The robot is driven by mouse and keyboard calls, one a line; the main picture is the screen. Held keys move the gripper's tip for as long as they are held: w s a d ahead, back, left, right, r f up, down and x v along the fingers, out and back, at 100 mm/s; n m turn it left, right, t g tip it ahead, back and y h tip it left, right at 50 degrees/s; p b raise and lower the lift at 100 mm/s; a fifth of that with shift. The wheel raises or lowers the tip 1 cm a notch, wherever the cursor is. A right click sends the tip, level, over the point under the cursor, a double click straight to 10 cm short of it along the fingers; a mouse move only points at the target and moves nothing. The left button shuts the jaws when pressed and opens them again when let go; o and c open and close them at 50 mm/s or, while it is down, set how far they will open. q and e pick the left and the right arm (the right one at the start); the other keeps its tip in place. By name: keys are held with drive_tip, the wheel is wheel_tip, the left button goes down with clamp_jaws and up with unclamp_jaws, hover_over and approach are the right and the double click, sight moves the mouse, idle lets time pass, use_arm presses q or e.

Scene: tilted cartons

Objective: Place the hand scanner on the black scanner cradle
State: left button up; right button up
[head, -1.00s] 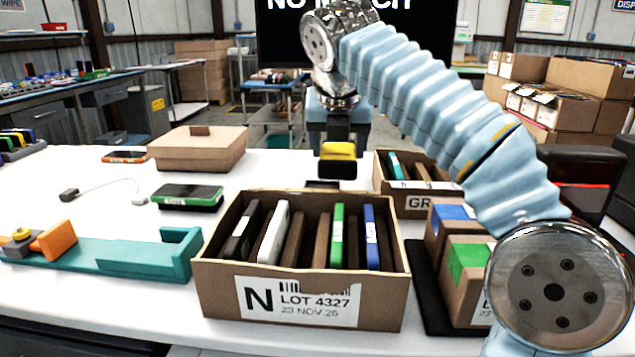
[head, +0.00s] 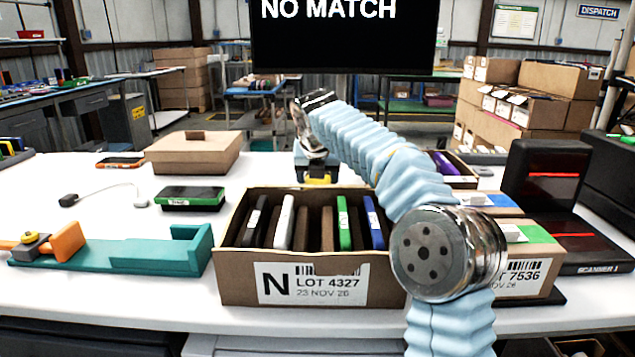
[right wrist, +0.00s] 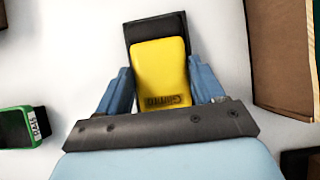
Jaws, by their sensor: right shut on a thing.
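The hand scanner has a yellow body (head: 319,180) and shows low behind the open carton in the head view. My right gripper (head: 317,165) is shut on it. In the right wrist view the yellow body (right wrist: 160,72) sits between the two blue fingers of my right gripper (right wrist: 163,88). A black piece (right wrist: 155,30) shows beyond and beside the yellow body; I cannot tell whether it is the scanner's head or the black cradle. In the head view the carton hides the table just below the scanner. My left gripper is out of view.
The open carton (head: 310,285) with several upright devices stands in front of my right gripper. A black scanner station (head: 545,178) with red lines stands at right. A green-edged device (head: 190,198), a teal fixture (head: 140,256) and a closed box (head: 193,152) lie left.

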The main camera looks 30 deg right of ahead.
drive_tip(key=shift+w+f, duration=0.1)
drive_tip(key=shift+f, duration=0.05)
drive_tip(key=shift+f, duration=0.15)
drive_tip(key=o, duration=1.2)
drive_tip(key=v, duration=1.2)
